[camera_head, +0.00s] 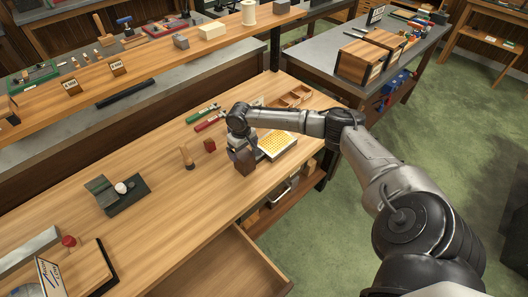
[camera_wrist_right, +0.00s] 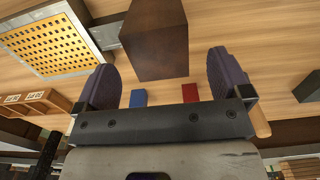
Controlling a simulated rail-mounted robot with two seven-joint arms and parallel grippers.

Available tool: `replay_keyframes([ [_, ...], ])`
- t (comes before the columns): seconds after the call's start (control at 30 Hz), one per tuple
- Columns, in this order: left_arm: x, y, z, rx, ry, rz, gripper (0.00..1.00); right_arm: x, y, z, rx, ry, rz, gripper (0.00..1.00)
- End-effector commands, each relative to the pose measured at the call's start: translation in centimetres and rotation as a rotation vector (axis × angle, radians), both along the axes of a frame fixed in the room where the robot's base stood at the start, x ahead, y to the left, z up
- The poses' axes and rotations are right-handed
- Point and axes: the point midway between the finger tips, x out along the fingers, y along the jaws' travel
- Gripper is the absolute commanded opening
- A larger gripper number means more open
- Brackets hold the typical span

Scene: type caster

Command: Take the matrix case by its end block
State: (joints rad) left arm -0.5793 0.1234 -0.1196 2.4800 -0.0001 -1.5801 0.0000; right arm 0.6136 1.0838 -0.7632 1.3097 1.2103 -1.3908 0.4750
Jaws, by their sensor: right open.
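The matrix case (camera_head: 278,146) lies on the wooden workbench, a pale plate with a yellow grid of holes. In the right wrist view its grid (camera_wrist_right: 62,42) is at upper left, and a short grey metal piece joins it to a dark brown end block (camera_wrist_right: 153,40). In the head view the end block (camera_head: 243,161) shows below my right gripper (camera_head: 242,143). In the wrist view my right gripper (camera_wrist_right: 163,72) is open, its two dark pads on either side of the block's near end. I cannot tell whether they touch it. My left gripper is not in view.
A small dark red block (camera_head: 210,145) and a wooden-handled tool (camera_head: 187,157) stand to the left. Green (camera_head: 203,113) and red (camera_head: 210,122) sticks lie behind. A compartment tray (camera_head: 292,96) is at the back.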

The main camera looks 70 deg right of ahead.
Motion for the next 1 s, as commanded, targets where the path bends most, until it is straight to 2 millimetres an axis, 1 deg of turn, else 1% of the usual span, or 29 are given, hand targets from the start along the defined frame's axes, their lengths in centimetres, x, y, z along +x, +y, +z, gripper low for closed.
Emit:
replay_keyframes([
  [0.27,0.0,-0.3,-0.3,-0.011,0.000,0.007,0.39,0.0,0.0,-1.2,-0.001,0.000,0.001,0.96],
  [0.6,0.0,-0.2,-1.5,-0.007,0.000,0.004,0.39,0.0,-0.1,-5.3,-0.001,0.000,0.000,0.96],
  [0.7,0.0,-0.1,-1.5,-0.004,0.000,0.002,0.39,0.0,-0.1,-5.6,-0.001,0.000,0.000,0.96],
  [0.87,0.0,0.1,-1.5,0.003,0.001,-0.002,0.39,0.0,-0.1,-5.5,-0.001,0.000,0.001,0.96],
  [1.0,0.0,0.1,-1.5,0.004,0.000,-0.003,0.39,0.0,-0.1,-5.5,-0.001,0.000,0.001,0.83],
])
